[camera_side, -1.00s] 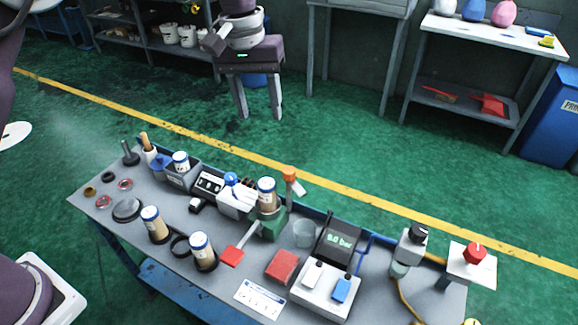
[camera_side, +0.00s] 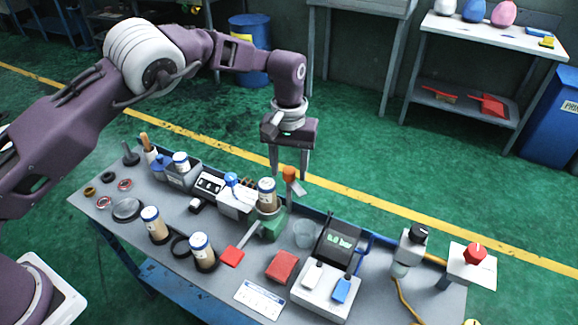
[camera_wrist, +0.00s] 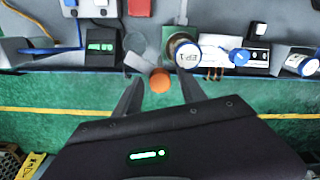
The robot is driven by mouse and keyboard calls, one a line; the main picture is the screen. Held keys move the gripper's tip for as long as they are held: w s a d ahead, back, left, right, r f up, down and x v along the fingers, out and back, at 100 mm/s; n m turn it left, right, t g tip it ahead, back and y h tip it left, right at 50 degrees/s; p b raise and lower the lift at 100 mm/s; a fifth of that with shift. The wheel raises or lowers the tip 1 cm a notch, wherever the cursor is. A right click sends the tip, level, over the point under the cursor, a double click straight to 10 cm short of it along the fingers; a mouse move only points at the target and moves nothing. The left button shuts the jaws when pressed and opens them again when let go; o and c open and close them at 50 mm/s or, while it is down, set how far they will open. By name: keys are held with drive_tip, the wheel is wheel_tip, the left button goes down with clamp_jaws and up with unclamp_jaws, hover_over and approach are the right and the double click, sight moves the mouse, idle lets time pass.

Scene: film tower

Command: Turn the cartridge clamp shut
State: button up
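The cartridge clamp has an orange knob (camera_side: 290,174) on a post at the back edge of the bench, beside a green base (camera_side: 273,224). A brown cartridge (camera_side: 267,194) with a white and blue cap stands upright in that base. The cap also shows in the wrist view (camera_wrist: 187,54). My gripper (camera_side: 289,176) is open and empty, pointing down at the back edge near the knob. In the wrist view, the orange knob (camera_wrist: 160,81) appears between my two fingertips (camera_wrist: 157,78). I cannot tell whether the fingers touch it.
A red lever end (camera_side: 232,257) and a red block (camera_side: 282,265) lie in front of the clamp. A clear cup (camera_side: 304,233) and a black display (camera_side: 338,240) stand to its right. Several cartridges and a grey rack (camera_side: 178,178) are to its left.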

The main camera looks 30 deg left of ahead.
clamp_jaws()
drive_tip(key=shift+m, duration=0.3)
drive_tip(key=m, duration=0.4)
drive_tip(key=shift+m, duration=0.3)
drive_tip(key=m, duration=0.4)
drive_tip(key=shift+m, duration=0.3)
drive_tip(key=m, duration=1.3)
drive_tip(key=shift+m, duration=0.3)
